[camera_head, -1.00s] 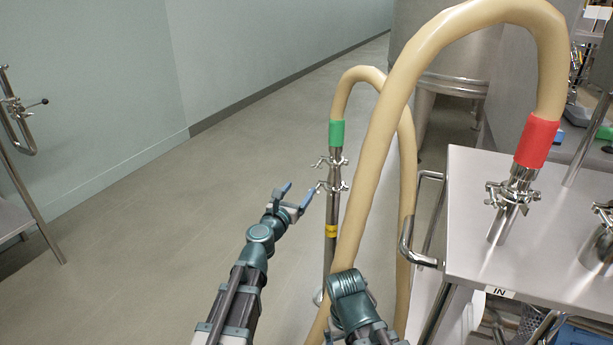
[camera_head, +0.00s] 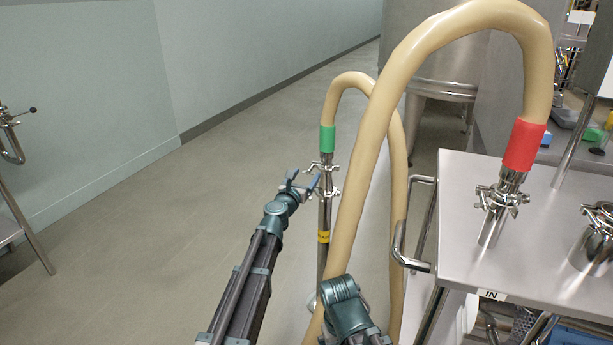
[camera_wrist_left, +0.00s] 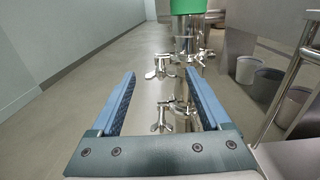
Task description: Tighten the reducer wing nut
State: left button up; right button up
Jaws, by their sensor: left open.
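A steel pipe with two clamps stands under a green hose cuff (camera_head: 328,139). The upper clamp (camera_head: 322,166) and lower clamp (camera_head: 326,193) have a short steel reducer (camera_head: 325,179) between them. My left gripper (camera_head: 304,182) is open, just left of the pipe at the height of the clamps. In the left wrist view, a wing nut (camera_wrist_left: 160,68) of the upper clamp shows beyond the fingertips. The wing nut (camera_wrist_left: 161,120) of the lower clamp appears between the open fingers; I cannot tell whether they touch it. My right gripper is not visible.
A beige hose (camera_head: 371,150) arches in front of the pipe to a red cuff (camera_head: 524,145) on a steel table (camera_head: 465,220) at the right. The table's handle (camera_head: 400,240) juts toward the hose.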

pick_arm(q)
jog(key=shift+w+d, duration=0.2)
jog(key=shift+w, duration=0.25)
grip_shut()
jog(key=shift+m, duration=3.3)
